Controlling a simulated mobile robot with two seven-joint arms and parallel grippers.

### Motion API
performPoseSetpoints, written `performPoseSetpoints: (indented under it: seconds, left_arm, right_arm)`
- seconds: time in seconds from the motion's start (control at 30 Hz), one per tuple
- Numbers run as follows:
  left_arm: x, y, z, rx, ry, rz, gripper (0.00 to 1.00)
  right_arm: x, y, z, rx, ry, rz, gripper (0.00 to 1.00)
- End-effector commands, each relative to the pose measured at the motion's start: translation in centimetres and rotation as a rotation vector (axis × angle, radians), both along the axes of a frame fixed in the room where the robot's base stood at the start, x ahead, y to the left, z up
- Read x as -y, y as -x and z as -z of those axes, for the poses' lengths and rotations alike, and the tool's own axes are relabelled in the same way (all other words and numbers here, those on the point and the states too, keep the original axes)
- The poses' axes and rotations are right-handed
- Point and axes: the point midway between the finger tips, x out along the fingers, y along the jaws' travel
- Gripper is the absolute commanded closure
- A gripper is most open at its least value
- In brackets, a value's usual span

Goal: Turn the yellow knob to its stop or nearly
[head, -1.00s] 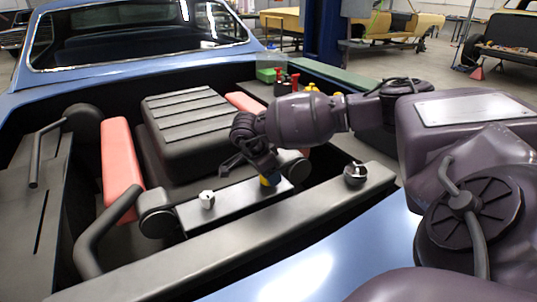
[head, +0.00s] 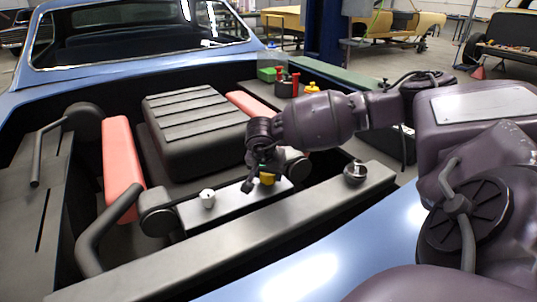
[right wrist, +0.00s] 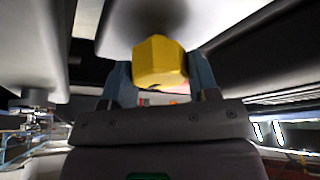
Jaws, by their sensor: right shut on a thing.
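The yellow knob (head: 267,180) sits on the grey panel (head: 235,206) at the near side of the engine bay. In the right wrist view the faceted yellow knob (right wrist: 160,62) is between the two fingers of my right gripper (right wrist: 161,78), which is shut on it. In the head view my right gripper (head: 259,172) reaches down over the knob and covers part of it. How far the knob is turned cannot be told. My left gripper is not in view.
A white knob (head: 208,198) stands on the same panel to the left. A dark round knob (head: 355,172) is on the front rail to the right. Red-topped parts, a yellow cap (head: 312,87) and a green box (head: 268,74) are behind my right arm.

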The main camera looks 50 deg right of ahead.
Motion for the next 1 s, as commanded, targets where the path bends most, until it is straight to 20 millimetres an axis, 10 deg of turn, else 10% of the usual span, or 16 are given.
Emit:
performPoseSetpoints:
  seconds: [0.6, 0.63, 0.77, 1.0]
  left_arm:
    - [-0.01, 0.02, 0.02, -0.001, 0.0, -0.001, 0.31]
    - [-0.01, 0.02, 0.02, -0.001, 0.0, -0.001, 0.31]
    - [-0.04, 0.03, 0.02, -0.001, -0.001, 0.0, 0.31]
    - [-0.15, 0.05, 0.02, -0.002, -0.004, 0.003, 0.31]
  right_arm:
    - [0.02, -0.01, -0.02, 0.0, 0.0, -0.042, 0.69]
    - [0.02, -0.01, -0.02, 0.0, 0.0, -0.042, 0.42]
    - [0.01, -0.01, -0.02, 0.0, 0.0, -0.041, 0.23]
    - [0.01, -0.01, -0.02, 0.001, 0.0, -0.04, 0.21]
